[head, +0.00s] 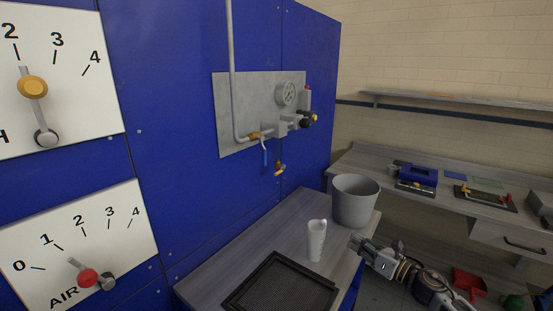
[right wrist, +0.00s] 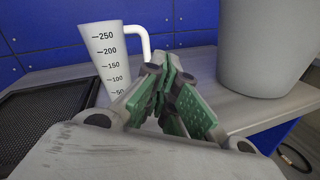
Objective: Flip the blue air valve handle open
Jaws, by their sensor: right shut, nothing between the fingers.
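The blue air valve handle (head: 265,157) hangs pointing down below the brass fitting (head: 254,135) on the pipe, at the grey plate on the blue machine wall. My right gripper (head: 356,241) is at the right edge of the small table, below and to the right of the handle and well apart from it. In the right wrist view its green-padded fingers (right wrist: 172,88) are together with nothing between them. The handle is not in the right wrist view. My left gripper does not show.
A measuring jug (head: 316,241), a grey bucket (head: 353,203) and a black mesh tray (head: 281,286) stand on the table (head: 297,206) below the valve. A workbench (head: 373,165) stands at right.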

